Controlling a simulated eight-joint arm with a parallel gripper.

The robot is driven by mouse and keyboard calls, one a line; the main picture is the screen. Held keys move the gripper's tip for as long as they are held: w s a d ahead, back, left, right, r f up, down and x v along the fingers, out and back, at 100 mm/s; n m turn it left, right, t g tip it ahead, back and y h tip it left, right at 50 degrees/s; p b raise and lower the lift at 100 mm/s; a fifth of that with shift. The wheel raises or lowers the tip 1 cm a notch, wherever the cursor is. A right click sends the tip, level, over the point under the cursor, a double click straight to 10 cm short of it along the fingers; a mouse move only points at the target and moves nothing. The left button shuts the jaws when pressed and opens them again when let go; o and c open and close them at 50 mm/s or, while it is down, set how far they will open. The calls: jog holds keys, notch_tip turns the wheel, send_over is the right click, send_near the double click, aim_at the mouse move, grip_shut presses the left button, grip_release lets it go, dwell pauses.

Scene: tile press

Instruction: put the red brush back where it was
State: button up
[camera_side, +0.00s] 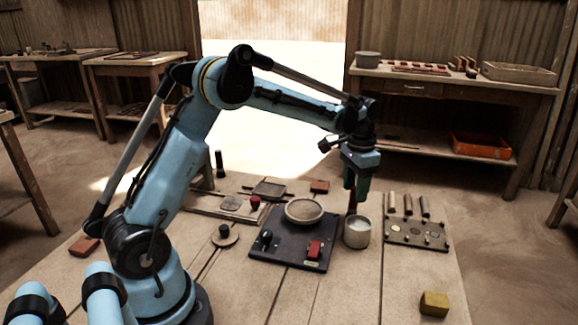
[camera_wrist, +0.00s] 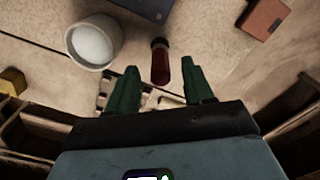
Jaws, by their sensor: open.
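The red brush (camera_side: 352,198) appears upright just behind the white cup in the side view, directly under my gripper. In the wrist view, the red brush (camera_wrist: 160,65) shows between my two green fingers with a gap on each side. My gripper (camera_side: 356,188) is open and points down; its fingers also show in the wrist view (camera_wrist: 160,75). The white cup (camera_side: 357,232) stands on the table beside the press board; it also shows in the wrist view (camera_wrist: 95,42). I cannot tell whether the brush's lower end touches the table or sits in the cup.
The dark press board (camera_side: 285,255) with a round plate (camera_side: 304,210) and a red block (camera_side: 314,249) lies left of the cup. A holed rack (camera_side: 415,234) with several pegs is right. A yellow block (camera_side: 434,303) sits at front right.

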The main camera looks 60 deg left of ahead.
notch_tip(320, 180, up, 5)
jog(key=shift+r, duration=0.1)
jog(key=shift+s+d+r, duration=0.1)
jog(key=shift+r, duration=0.4)
jog(key=s+d+r+t, duration=0.4)
jog(key=s+d+r, duration=0.15)
jog(key=s, duration=0.45)
jog(key=s+d+f+n+t, duration=0.1)
jog(key=s+d+f+t, duration=0.2)
jog(key=s, duration=0.6)
jog(key=shift+d+f+n, duration=0.25)
jog(key=shift+f+n, duration=0.15)
jog(key=shift+f, duration=0.5)
